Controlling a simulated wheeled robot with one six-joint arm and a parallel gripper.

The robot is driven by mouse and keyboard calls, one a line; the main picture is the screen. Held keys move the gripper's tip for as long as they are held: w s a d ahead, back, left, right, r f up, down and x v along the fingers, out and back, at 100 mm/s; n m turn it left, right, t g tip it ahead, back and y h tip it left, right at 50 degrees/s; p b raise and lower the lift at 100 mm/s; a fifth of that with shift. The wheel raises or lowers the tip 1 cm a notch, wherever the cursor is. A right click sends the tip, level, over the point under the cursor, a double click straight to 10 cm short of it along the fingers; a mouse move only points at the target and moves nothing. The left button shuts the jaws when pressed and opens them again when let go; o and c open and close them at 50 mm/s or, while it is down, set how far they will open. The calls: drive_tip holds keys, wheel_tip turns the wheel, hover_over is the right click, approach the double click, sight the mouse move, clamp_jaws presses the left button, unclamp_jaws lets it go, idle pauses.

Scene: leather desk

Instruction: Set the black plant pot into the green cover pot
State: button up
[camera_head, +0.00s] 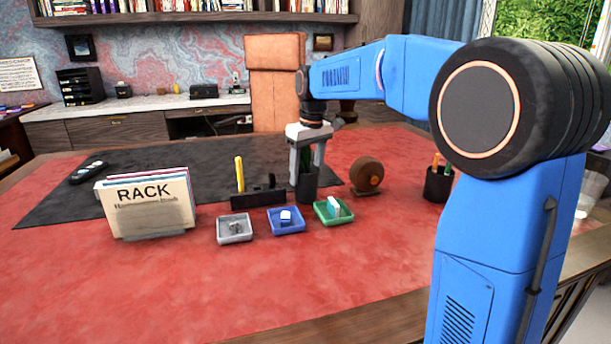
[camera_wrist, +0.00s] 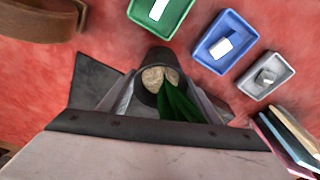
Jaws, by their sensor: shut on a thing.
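My gripper (camera_head: 307,170) points down over the desk and is shut on the black plant pot (camera_head: 308,190). In the wrist view the pot's dark rim (camera_wrist: 158,54) shows between the fingers, with pale stones (camera_wrist: 153,77) and a dark green leaf (camera_wrist: 180,104) inside. The pot looks upright. Its base is at or close to the desk top; I cannot tell whether it touches. I cannot make out a green cover pot in either view.
A green tray (camera_head: 319,215), a blue tray (camera_head: 296,230) and a grey tray (camera_head: 234,240) stand in front. A brown round object (camera_head: 367,175) and a dark pen cup (camera_head: 437,187) stand right. A black organiser (camera_head: 245,201) and a book rack (camera_head: 150,205) stand left. Red desk is clear in front.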

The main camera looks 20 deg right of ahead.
drive_tip(key=shift+f, duration=0.55)
drive_tip(key=shift+f, duration=0.1)
drive_tip(key=o, duration=1.6)
drive_tip(key=shift+o, duration=0.2)
